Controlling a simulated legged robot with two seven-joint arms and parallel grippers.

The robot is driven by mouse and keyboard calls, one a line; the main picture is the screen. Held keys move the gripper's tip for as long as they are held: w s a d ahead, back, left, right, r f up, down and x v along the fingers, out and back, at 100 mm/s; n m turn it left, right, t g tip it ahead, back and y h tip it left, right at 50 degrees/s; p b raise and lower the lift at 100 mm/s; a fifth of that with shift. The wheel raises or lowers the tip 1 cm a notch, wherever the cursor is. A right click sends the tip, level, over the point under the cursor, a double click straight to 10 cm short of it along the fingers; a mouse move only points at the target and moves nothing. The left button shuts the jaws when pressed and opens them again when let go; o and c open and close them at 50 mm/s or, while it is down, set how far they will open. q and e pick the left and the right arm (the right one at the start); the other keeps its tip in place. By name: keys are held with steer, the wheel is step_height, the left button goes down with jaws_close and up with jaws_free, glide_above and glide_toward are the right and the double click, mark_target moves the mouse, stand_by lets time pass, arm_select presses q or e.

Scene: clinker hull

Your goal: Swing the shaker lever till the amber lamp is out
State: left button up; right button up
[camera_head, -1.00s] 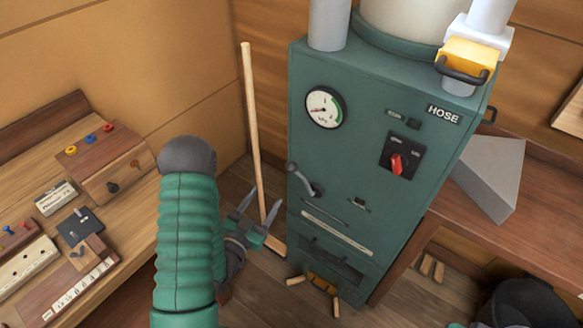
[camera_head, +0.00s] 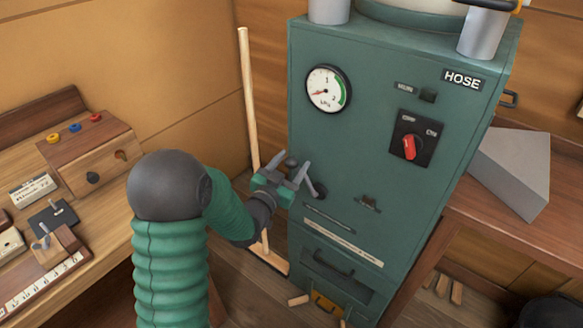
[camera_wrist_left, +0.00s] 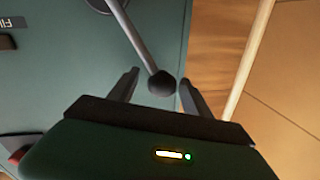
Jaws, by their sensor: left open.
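The shaker lever (camera_head: 316,188) is a grey arm with a dark round knob on the front of the green cabinet (camera_head: 400,160). It slants up and left from its pivot. My left gripper (camera_head: 293,165) is open at the knob end. In the left wrist view the lever (camera_wrist_left: 135,40) reaches down to its knob, which lies between the spread fingertips of the gripper (camera_wrist_left: 159,80), with gaps at both sides. I cannot make out a lit amber lamp; a small dark fitting (camera_head: 370,202) sits right of the lever. My right gripper is out of view.
A pressure gauge (camera_head: 328,89) and a red rotary switch (camera_head: 410,147) are on the cabinet above the lever. A wooden pole (camera_head: 248,100) stands close left of the cabinet. A workbench (camera_head: 100,235) with small fittings is at left. A grey wedge (camera_head: 510,170) rests on the right bench.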

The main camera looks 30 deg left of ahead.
arm_select(q)
steer(key=shift+w+f, duration=0.25)
steer(key=shift+w, duration=0.2)
steer(key=shift+s+a, duration=0.2)
steer(key=shift+a, duration=0.1)
steer(key=c, duration=0.4)
steer(key=shift+d+r, duration=0.1)
steer(key=shift+d, duration=0.1)
steer(key=c, duration=0.8)
jaws_close()
steer(key=shift+a, duration=0.1)
